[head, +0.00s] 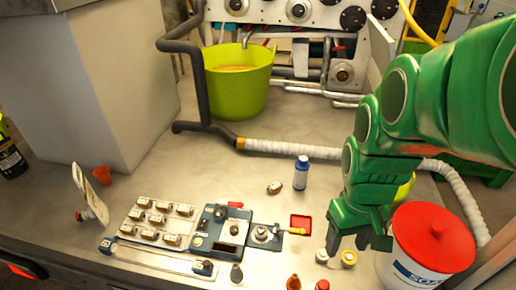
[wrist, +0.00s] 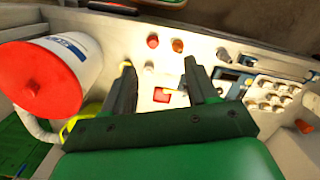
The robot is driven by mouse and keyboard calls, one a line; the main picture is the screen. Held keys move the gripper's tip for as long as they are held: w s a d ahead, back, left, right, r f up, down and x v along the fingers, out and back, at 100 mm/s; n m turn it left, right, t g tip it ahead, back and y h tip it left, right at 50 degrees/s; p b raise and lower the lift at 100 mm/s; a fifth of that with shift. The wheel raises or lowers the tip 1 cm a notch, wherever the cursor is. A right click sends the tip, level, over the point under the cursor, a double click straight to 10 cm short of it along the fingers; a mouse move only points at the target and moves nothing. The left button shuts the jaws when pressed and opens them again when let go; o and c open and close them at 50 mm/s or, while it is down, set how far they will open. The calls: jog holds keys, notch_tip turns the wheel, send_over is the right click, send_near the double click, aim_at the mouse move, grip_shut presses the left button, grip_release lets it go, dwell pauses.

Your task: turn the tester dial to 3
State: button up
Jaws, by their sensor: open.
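A blue-grey tester (head: 222,233) stands on the counter, left of my gripper in the head view. Beside it is a smaller unit with a round metal knob (head: 262,234) and a yellow lever pointing right. I cannot tell which knob is the tester dial, or read its setting. My gripper (head: 358,240) is open and empty above the counter, right of the tester and apart from it. In the wrist view, the gripper fingers (wrist: 159,68) stand apart, with the tester (wrist: 232,80) beyond the right finger.
A white tub with a red lid (head: 432,237) stands close right of my gripper. A small red tray (head: 300,224), a blue-white bottle (head: 301,172) and several small caps stand nearby. A lime bucket (head: 238,85) is at the back. The middle of the counter is mostly clear.

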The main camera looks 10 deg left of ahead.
jog(key=w+a+f+n, duration=0.4)
jog(key=w+a, duration=0.2)
jog(key=w, duration=0.2)
jog(key=n+t, duration=0.2)
jog(key=n, duration=1)
send_over(234, 229)
jog(key=f, duration=1.8)
jog(key=shift+s+d+f, duration=0.15)
jog(key=shift+s+f, duration=0.1)
jog(key=shift+f, duration=0.3)
jog(key=shift+w+f, duration=0.15)
jog(key=shift+f, duration=1.75)
jog(key=shift+w+f, duration=0.1)
jog(key=shift+f, duration=1.8)
jog(key=shift+c, duration=0.3)
jog(key=shift+a, duration=0.2)
jog(key=c, duration=1)
